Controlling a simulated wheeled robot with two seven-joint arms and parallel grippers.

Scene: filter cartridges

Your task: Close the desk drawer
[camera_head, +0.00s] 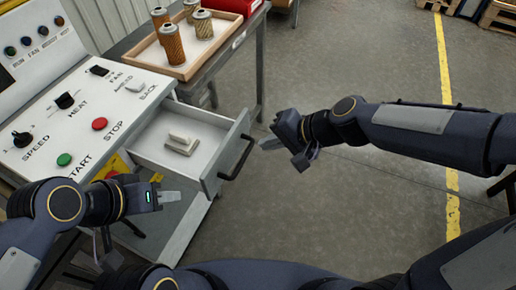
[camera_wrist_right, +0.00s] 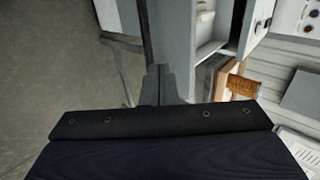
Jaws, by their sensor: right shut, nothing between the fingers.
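The desk drawer (camera_head: 212,178) is pulled out to the right from the front of the white control desk (camera_head: 60,120). It has a dark bar handle (camera_head: 240,160) on its grey front, and a pale block-like item (camera_head: 181,144) lies inside. My right gripper (camera_head: 268,143) is shut and empty, a little to the right of the handle and apart from it. In the right wrist view its closed fingers (camera_wrist_right: 158,84) show beside the pale desk parts. My left gripper (camera_head: 172,197) is low, left of the drawer front; its finger opening is not clear.
A side table holds a wooden tray (camera_head: 182,71) with several filter cartridges (camera_head: 171,43) and a red bin (camera_head: 232,5). Control knobs and buttons cover the desk top. The floor (camera_head: 340,190) right of the drawer is open, with a yellow line (camera_head: 444,70).

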